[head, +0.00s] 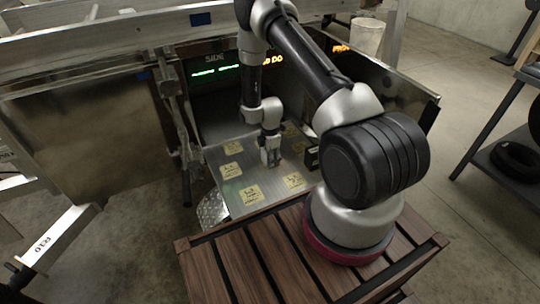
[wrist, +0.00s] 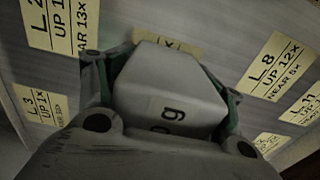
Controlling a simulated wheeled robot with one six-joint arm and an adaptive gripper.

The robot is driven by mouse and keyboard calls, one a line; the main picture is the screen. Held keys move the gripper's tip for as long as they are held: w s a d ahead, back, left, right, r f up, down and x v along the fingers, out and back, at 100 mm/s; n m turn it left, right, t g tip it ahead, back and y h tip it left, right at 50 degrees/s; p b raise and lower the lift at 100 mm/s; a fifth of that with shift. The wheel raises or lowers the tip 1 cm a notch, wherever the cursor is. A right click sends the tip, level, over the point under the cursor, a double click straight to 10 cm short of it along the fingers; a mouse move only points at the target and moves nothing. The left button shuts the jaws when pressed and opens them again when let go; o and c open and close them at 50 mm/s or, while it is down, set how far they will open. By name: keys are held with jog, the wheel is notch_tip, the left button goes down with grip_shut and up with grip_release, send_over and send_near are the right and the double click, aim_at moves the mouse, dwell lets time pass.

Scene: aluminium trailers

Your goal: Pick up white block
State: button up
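The white block (wrist: 165,85) fills the middle of the wrist view, a pale grey-white piece with a dark-lettered label on its near face. My gripper (wrist: 166,98) has one finger on each side of it, and the green-edged pads sit against both sides of the block. In the head view my gripper (head: 270,158) points down over the metal plate (head: 240,200). There the block is small and hard to tell from the fingers. I cannot tell whether the block touches the plate.
Several yellow printed labels (wrist: 278,65) lie on the plate around my gripper. Metal trailer walls (head: 95,125) enclose the plate at the left and back. A white bucket (head: 367,37) stands behind, and a dark shelf (head: 505,165) with tyres is at the right.

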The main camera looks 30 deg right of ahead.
grip_shut()
jog(key=shift+w+r, duration=0.1)
jog(key=shift+r, duration=0.05)
notch_tip(320, 180, up, 10)
jog(key=shift+f, duration=0.1)
dwell(0.6)
